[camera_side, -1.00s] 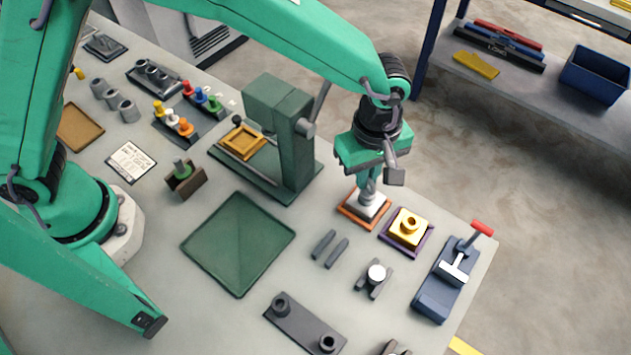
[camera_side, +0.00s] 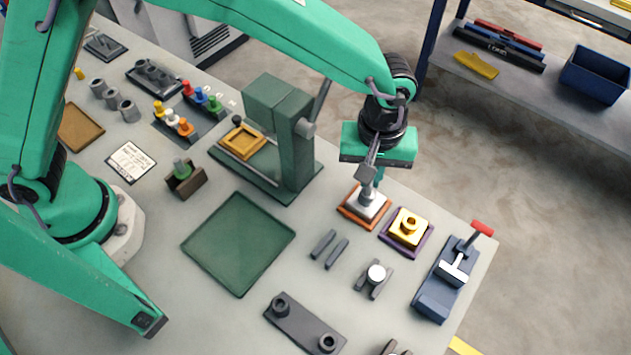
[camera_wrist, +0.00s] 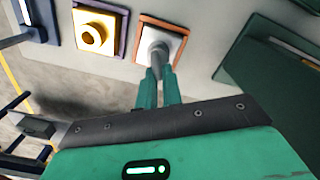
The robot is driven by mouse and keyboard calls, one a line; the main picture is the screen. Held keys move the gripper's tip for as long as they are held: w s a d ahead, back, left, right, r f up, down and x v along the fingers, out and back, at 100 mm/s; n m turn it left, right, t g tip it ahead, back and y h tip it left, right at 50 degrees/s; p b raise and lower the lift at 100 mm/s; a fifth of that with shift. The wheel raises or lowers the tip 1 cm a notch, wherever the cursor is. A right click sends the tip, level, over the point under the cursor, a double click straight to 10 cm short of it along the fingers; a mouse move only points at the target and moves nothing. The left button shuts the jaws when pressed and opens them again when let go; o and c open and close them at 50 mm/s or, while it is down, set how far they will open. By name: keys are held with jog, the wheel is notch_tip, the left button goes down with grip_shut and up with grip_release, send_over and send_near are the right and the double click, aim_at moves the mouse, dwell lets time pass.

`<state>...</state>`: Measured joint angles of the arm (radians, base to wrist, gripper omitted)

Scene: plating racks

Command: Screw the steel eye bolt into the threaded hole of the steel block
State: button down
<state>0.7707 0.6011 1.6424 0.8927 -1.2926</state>
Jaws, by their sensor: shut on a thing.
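The steel block (camera_side: 364,204) sits in an orange-rimmed base near the back right edge of the table. It also shows in the wrist view (camera_wrist: 172,42), with a grey raised part at its middle. My gripper (camera_side: 372,188) is directly above the block, pointing down. In the wrist view my gripper's fingers (camera_wrist: 158,76) are shut on the steel eye bolt (camera_wrist: 158,52), at the block's centre. The fingers hide most of the bolt, and I cannot tell how deep it sits in the threaded hole.
A gold block (camera_side: 408,227) in a purple-rimmed base stands close to the right. A dark green press (camera_side: 280,130) stands to the left. A blue clamp with a red handle (camera_side: 447,280) is at the right edge. The green tray (camera_side: 238,244) is empty.

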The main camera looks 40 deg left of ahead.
jog(key=shift+w+d+m, duration=0.1)
jog(key=shift+d+m, duration=0.05)
jog(key=shift+m, duration=1.45)
jog(key=m, duration=0.4)
jog(key=shift+d, duration=0.2)
jog(key=shift+d+m, duration=0.15)
jog(key=shift+m, duration=1.15)
jog(key=shift+d+m, duration=0.1)
jog(key=shift+m, duration=1.2)
